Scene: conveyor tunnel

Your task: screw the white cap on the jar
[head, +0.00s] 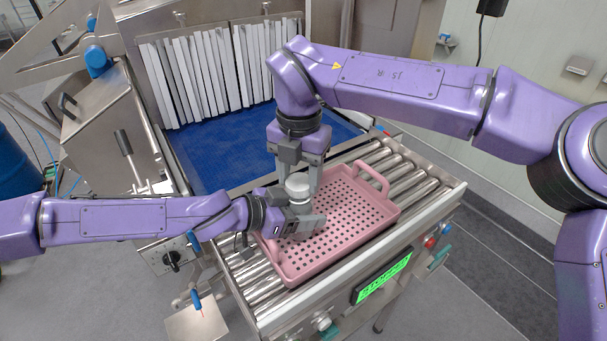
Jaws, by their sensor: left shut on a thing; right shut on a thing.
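The white cap (298,181) sits at the top of the jar (299,194), between the fingers of my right gripper (299,183), which comes down from above and is shut on it. My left gripper (303,217) comes in from the left, lower down, and is shut on the jar's body, which its fingers mostly hide. Cap and jar are upright and in line; I cannot tell how tightly the cap sits. Both are over the pink perforated tray (383,217).
The tray rests on a roller conveyor (262,285) with metal side rails. Behind it a blue belt (210,165) runs under white strip curtains (200,70). A green display (383,277) and knobs are on the front rail. The tray's right part is bare.

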